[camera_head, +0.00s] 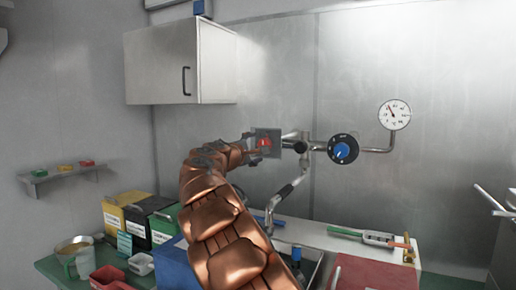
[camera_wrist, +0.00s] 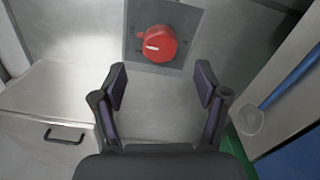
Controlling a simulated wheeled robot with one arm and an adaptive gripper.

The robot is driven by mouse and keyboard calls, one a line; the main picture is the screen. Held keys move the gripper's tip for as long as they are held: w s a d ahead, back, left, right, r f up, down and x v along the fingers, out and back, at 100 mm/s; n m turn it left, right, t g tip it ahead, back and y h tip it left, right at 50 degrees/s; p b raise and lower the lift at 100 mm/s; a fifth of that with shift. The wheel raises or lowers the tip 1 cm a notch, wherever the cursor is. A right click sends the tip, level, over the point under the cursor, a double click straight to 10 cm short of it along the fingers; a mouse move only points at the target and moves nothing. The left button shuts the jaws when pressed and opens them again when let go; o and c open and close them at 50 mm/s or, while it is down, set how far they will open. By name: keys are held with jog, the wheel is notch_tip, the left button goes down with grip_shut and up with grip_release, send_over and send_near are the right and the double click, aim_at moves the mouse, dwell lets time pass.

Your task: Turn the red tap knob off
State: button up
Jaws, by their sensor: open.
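The red tap knob (camera_wrist: 159,43) is round with a white mark on its face and sits on a square grey plate (camera_wrist: 185,62) on the metal wall. My gripper (camera_wrist: 161,82) is open and empty. Its two fingers point toward the knob, one to each side, and the knob lies beyond the fingertips, apart from them. In the head view my copper-coloured arm reaches up to the plate, with my gripper (camera_head: 249,146) close by it.
A blue-and-black knob (camera_head: 342,149) and a gauge (camera_head: 394,115) are on the pipe to the right. A white cabinet (camera_head: 180,62) hangs above left. Coloured boxes (camera_head: 123,214) and tools stand on the counter below. A small shelf (camera_head: 62,174) is at the left.

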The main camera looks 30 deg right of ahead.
jog(key=shift+v, duration=2.5)
